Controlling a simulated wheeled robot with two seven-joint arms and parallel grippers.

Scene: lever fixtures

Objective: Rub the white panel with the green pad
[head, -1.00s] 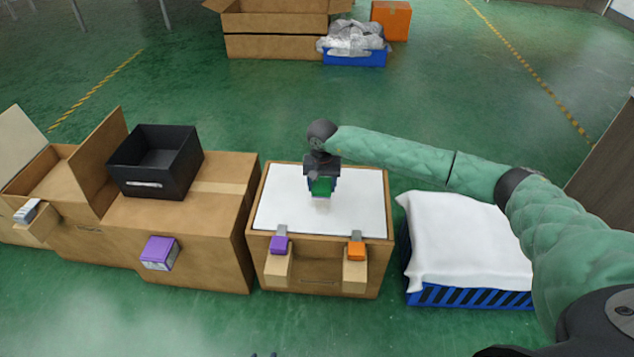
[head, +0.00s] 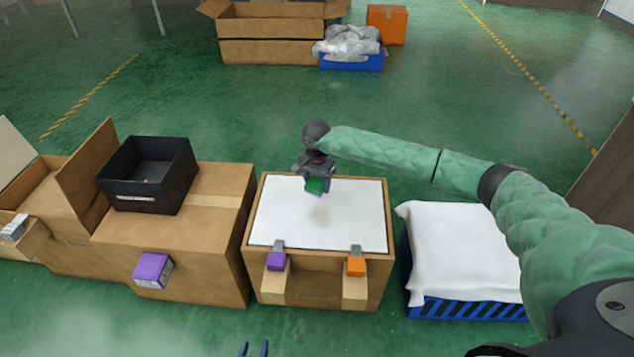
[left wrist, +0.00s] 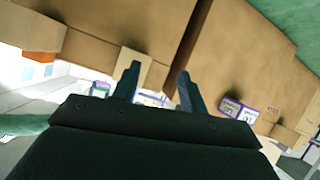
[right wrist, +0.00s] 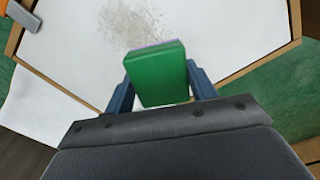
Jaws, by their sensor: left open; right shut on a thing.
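The white panel (head: 350,215) lies on top of a cardboard box in the middle of the head view. In the right wrist view a grey-brown speckled smudge shows on the panel (right wrist: 75,60). The pad fills the jaws in the right wrist view (right wrist: 157,75). A shadow on the panel below suggests it is apart from the surface. My left gripper (head: 254,350) shows only its fingertips at the bottom edge of the head view. It is open and empty in the left wrist view (left wrist: 157,80).
Purple (head: 276,261) and orange (head: 356,264) lever fixtures stand at the panel box's front edge. A black bin (head: 150,175) sits on the box to the left, with a purple block (head: 153,270) on its front. A cloth-covered blue crate (head: 465,311) stands right.

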